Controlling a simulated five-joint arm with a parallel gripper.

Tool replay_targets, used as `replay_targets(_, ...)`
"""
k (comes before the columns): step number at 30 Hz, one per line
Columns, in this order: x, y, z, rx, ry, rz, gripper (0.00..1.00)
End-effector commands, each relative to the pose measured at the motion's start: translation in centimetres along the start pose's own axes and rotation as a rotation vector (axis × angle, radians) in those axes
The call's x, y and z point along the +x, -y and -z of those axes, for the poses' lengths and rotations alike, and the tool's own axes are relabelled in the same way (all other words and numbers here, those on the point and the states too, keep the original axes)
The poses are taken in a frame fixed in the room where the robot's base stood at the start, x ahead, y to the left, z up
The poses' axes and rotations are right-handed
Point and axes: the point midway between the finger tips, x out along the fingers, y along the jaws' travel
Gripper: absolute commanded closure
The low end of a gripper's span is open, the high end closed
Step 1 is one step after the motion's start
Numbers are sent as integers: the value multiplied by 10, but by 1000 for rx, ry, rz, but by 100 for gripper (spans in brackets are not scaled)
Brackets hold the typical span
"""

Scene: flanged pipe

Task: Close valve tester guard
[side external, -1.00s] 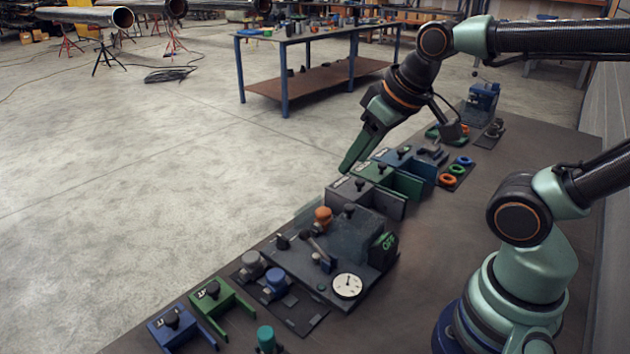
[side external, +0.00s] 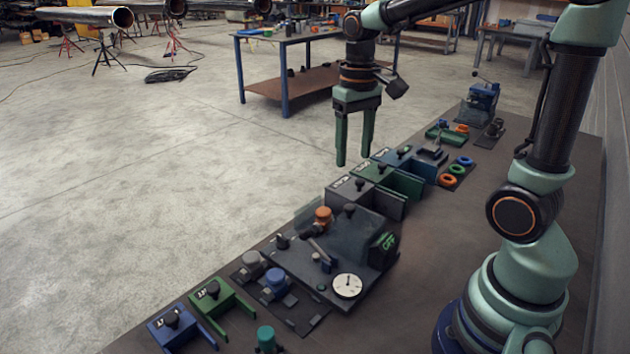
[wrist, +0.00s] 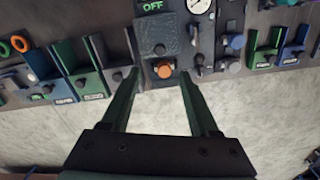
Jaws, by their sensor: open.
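The valve tester is a dark plate (side external: 330,292) with a white dial gauge (side external: 347,286), a green lit OFF display (side external: 388,241) and an orange knob (side external: 323,214). A smoky, see-through panel (side external: 358,232) that looks like its guard stands behind the lever, with a black knob (side external: 349,210) at its top. Its exact tilt is hard to tell. My gripper (side external: 354,160) is open and empty, pointing down above and behind the tester. In the wrist view, the orange knob (wrist: 163,70) shows between my open fingers (wrist: 159,76), with the OFF display (wrist: 152,7) beyond.
Grey, green and blue brackets (side external: 398,183) stand right of the tester. Coloured rings (side external: 457,170) lie beyond. Grey and blue knobbed parts (side external: 275,281) and green and blue forked pieces (side external: 222,300) sit at the front left.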

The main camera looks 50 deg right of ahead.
Motion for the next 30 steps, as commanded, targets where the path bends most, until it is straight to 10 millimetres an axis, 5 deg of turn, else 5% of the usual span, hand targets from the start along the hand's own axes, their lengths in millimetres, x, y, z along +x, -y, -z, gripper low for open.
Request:
replay_targets(19,100,0,-1,1,5,0,39)
replay_targets(30,120,0,0,1,-1,0,39)
